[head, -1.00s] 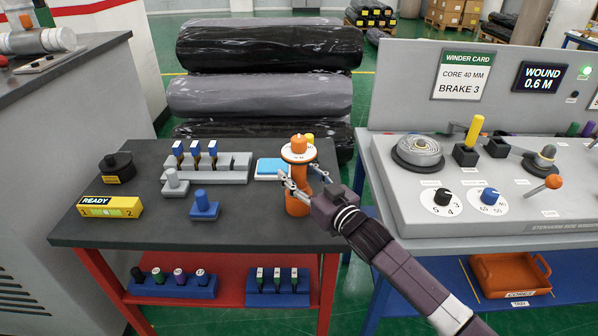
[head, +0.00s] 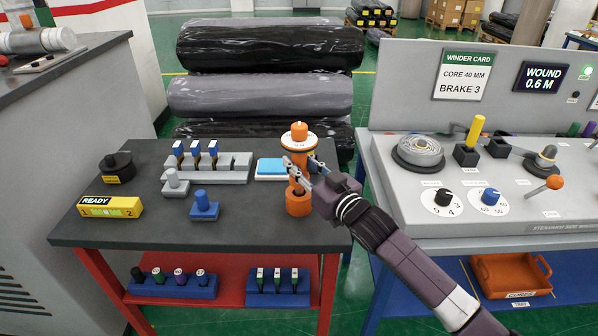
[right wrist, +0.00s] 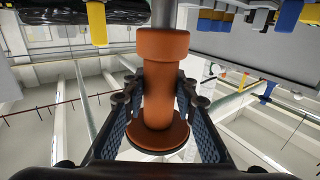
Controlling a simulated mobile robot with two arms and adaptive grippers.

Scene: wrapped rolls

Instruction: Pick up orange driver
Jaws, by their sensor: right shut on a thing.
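The orange driver (head: 299,131) stands upright at the right end of the dark table, with an orange knob above a white disc. My right gripper (head: 300,170) is shut on its orange body below the disc. An orange cup-like base (head: 299,204) with a dark opening stands on the table directly below. In the right wrist view the driver's orange body (right wrist: 160,85) lies between my right gripper's two pads (right wrist: 156,108), and a grey shaft (right wrist: 165,12) extends from its end. Whether the shaft's tip is clear of the base is hidden. My left gripper is not in view.
A blue-and-white block (head: 270,168) lies close left of the driver. A grey rack (head: 235,170) holds several blue-and-white pieces. A blue peg block (head: 204,208) and yellow READY box (head: 110,207) stand further left. The grey winder console (head: 400,205) is close on the right.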

